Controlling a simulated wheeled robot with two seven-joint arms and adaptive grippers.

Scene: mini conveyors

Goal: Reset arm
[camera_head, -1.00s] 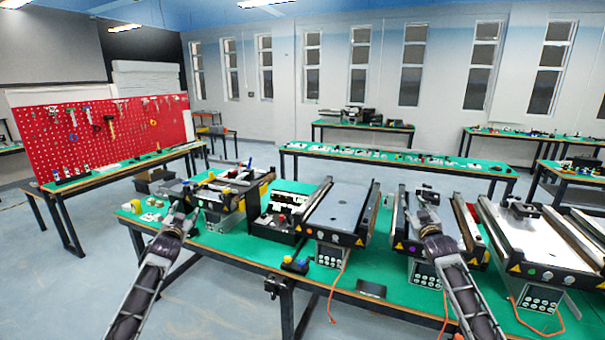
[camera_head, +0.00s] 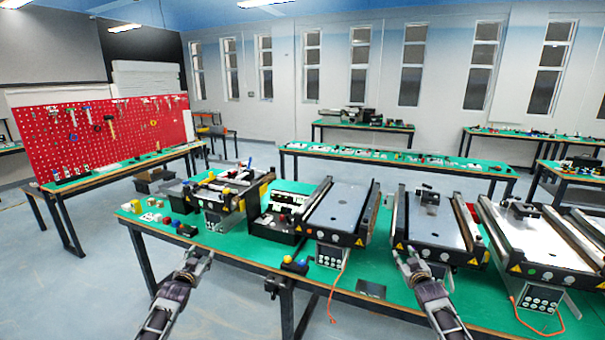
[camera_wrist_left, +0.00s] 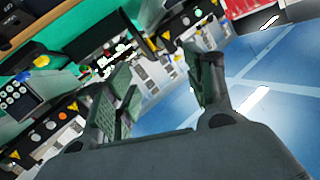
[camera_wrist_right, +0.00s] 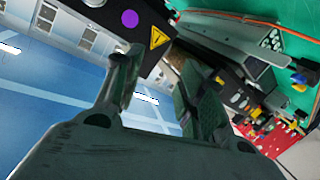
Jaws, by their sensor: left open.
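My left gripper (camera_head: 202,255) is in front of the near edge of the green table, in the head view's lower left. Its two fingers stand apart with nothing between them in the left wrist view (camera_wrist_left: 160,72). My right gripper (camera_head: 407,256) is at the front of the conveyor at centre right. Its fingers are apart and empty in the right wrist view (camera_wrist_right: 163,72). Whether it touches the conveyor front cannot be told.
The green table (camera_head: 235,258) carries several mini conveyors, among them a middle one (camera_head: 342,208), one at centre right (camera_head: 438,222) and one at far right (camera_head: 525,236). Yellow and blue buttons (camera_head: 294,262) sit near the front edge. Open floor (camera_head: 90,300) lies at lower left.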

